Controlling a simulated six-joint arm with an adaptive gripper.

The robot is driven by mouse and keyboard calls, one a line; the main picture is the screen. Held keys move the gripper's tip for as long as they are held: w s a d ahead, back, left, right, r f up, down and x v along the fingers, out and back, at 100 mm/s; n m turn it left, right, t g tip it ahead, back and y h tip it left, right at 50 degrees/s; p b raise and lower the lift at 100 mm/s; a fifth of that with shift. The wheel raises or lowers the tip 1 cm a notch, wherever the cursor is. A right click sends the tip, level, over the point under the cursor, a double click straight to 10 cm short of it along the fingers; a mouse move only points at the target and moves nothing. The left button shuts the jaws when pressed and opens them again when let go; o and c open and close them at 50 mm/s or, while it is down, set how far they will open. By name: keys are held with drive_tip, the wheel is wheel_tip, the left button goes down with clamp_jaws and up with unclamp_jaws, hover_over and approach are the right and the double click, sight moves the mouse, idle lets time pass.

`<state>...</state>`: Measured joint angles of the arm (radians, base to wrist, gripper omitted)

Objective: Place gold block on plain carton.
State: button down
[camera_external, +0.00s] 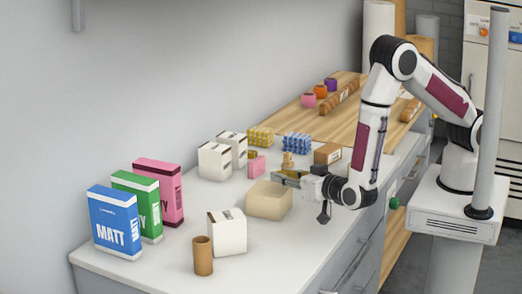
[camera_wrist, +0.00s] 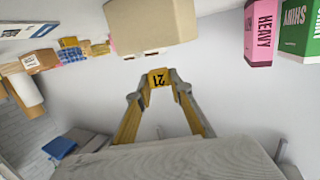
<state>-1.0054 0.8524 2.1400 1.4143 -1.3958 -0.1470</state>
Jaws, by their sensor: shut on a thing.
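The gold block (camera_wrist: 158,78), marked 21, is between my gripper's fingertips (camera_wrist: 160,84) in the wrist view. My gripper (camera_external: 283,178) is shut on it. The plain carton (camera_external: 268,203) is a beige, unmarked box on the counter. In the outside view my fingertips are by its upper right back edge; the block is hard to make out there. In the wrist view the carton (camera_wrist: 150,22) fills the top middle, apart from the block in the picture. I cannot tell the exact height gap.
A white box (camera_external: 227,232) and a brown cylinder (camera_external: 203,256) stand in front of the carton. Blue (camera_external: 115,222), green and pink boxes stand at the left. White boxes, patterned blocks and a labelled brown box (camera_external: 327,153) are behind.

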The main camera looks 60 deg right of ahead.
sight(284, 192)
drive_tip(key=shift+f, duration=1.4)
drive_tip(key=shift+f, duration=0.15)
drive_tip(key=c, duration=1.8)
unclamp_jaws()
drive_tip(key=shift+s+a+r, duration=0.1)
drive_tip(key=shift+s+r, duration=0.05)
drive_tip(key=shift+r, duration=0.05)
drive_tip(key=shift+v, duration=5.85)
